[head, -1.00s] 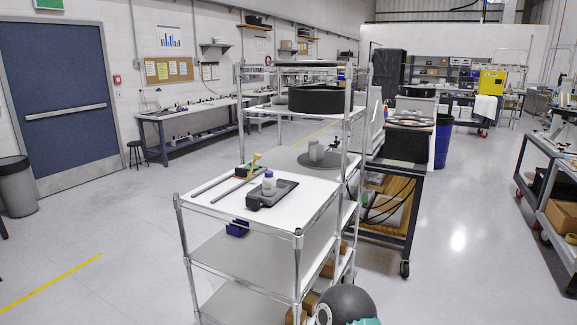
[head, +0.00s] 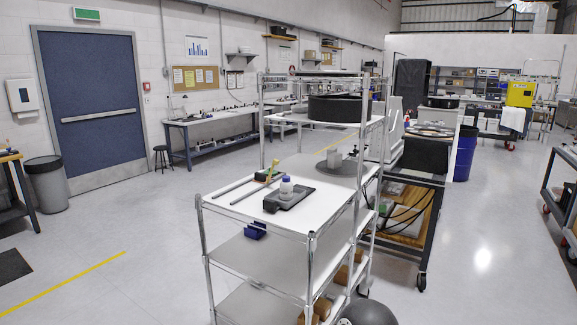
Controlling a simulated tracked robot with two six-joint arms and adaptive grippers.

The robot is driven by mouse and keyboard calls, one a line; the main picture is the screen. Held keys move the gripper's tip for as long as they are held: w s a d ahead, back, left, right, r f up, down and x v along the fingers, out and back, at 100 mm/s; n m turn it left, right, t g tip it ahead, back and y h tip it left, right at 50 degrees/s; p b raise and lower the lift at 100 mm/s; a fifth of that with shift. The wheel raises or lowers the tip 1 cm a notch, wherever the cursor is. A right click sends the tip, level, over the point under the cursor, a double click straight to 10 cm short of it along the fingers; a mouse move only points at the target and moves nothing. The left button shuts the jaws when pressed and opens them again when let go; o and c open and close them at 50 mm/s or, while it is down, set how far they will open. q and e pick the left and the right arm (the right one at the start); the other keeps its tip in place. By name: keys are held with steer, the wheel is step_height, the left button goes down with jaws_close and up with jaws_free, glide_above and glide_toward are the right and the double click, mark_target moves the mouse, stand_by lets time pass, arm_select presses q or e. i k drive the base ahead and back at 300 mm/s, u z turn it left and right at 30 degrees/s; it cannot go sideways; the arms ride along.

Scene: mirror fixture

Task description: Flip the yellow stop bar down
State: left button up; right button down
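The yellow stop bar (head: 272,170) is a small yellow piece sticking up at a slant from a dark block (head: 264,177) on the top shelf of the wire cart (head: 315,215). Thin dark rods lie beside it on the white shelf. It is small in the head view, so its exact angle is hard to tell. Neither of my grippers is in view.
A second rack with a black round tub (head: 335,108) stands right behind the cart. A dark-framed wheeled table (head: 425,235) is to its right. A bin (head: 46,185) and stool (head: 161,158) are at left. The floor left of the cart is open.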

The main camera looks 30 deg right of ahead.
mark_target(275, 161)
steer(key=z, duration=0.4)
steer(key=i, duration=0.85)
steer(key=z, duration=0.1)
